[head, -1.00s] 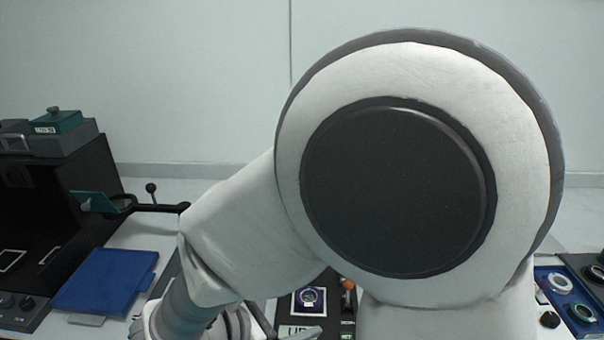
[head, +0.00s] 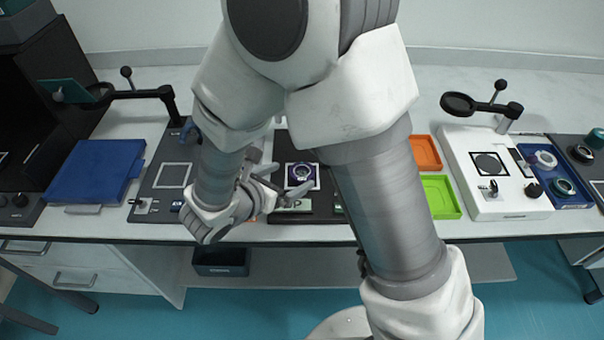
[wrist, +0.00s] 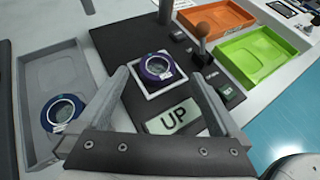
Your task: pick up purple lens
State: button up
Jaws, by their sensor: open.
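The purple lens (wrist: 158,68) is a round purple-rimmed piece lying on a white square of a black device with an "UP" label (wrist: 173,114). In the head view the purple lens (head: 301,173) shows just right of my gripper (head: 286,180). In the wrist view my gripper (wrist: 159,78) is open and empty, its two fingers spread either side of the line to the lens. The lens appears beyond the fingertips, not held. The exact gap cannot be told.
A second, blue-rimmed lens (wrist: 62,112) lies in a grey tray (wrist: 37,60) at left. A knobbed lever (wrist: 201,36), an orange tray (head: 426,153) and a green tray (head: 441,196) are right of the device. A white device (head: 512,206) with a magnifier stands farther right.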

aim_at(303, 170)
jog(key=x, duration=0.2)
jog(key=b+x, duration=0.1)
jog(key=x, duration=0.2)
jog(key=shift+a+f, duration=0.25)
jog(key=shift+w+d+f, duration=0.15)
jog(key=shift+w+d, duration=0.1)
jog(key=c, duration=1.5)
